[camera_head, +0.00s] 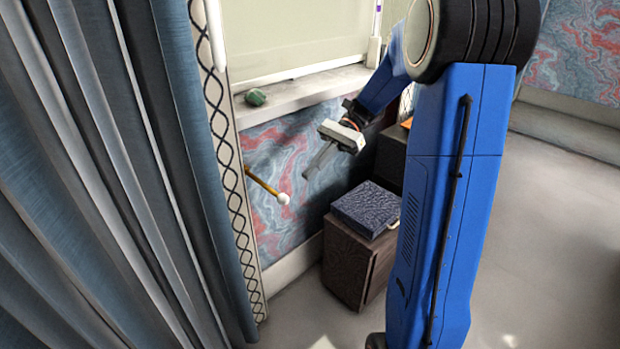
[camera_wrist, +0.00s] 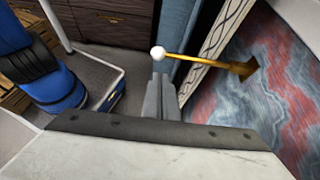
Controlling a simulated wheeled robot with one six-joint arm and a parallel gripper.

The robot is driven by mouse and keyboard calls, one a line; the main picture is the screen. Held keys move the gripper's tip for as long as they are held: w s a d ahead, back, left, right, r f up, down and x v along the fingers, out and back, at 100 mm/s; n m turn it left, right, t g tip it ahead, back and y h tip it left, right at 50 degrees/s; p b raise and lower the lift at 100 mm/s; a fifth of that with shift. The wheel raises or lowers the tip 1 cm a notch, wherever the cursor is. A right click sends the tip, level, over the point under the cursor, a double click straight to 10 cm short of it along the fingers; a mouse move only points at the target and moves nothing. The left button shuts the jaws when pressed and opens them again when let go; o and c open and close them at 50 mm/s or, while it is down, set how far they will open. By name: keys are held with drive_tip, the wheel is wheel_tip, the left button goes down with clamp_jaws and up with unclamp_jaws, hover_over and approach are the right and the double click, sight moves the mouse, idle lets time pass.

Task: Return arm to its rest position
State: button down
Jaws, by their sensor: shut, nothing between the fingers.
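My gripper (camera_head: 318,162) is on the end of my raised blue arm in the head view. It hangs in the air in front of the marbled wall, below the window sill. Its fingers also show in the wrist view (camera_wrist: 161,92), pressed together with nothing between them. In the head view it is above and left of a dark textured box (camera_head: 366,208) on a brown wooden cabinet (camera_head: 350,262). Part of the cabinet and what lies behind my arm are hidden.
A brass wall rod with a white knob (camera_head: 284,198) juts out left of my gripper; the knob also shows near the fingertips in the wrist view (camera_wrist: 158,53). A green stone-like object (camera_head: 255,97) sits on the sill (camera_head: 300,90). Blue-grey curtains (camera_head: 110,200) fill the left. Floor is open at right.

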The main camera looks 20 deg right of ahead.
drive_tip(key=shift+w+d+r, duration=0.2)
drive_tip(key=shift+d, duration=0.3)
drive_tip(key=s+a+f+n+t+h, duration=0.1)
drive_tip(key=s+n+t+h, duration=0.3)
drive_tip(key=s+n, duration=0.3)
drive_tip(key=s+f+n+t+h, duration=0.1)
drive_tip(key=s+n+t+h, duration=0.3)
drive_tip(key=s, duration=1.3)
drive_tip(key=n+h, duration=0.3)
drive_tip(key=shift+a+t, duration=0.3)
drive_tip(key=shift+a, duration=0.1)
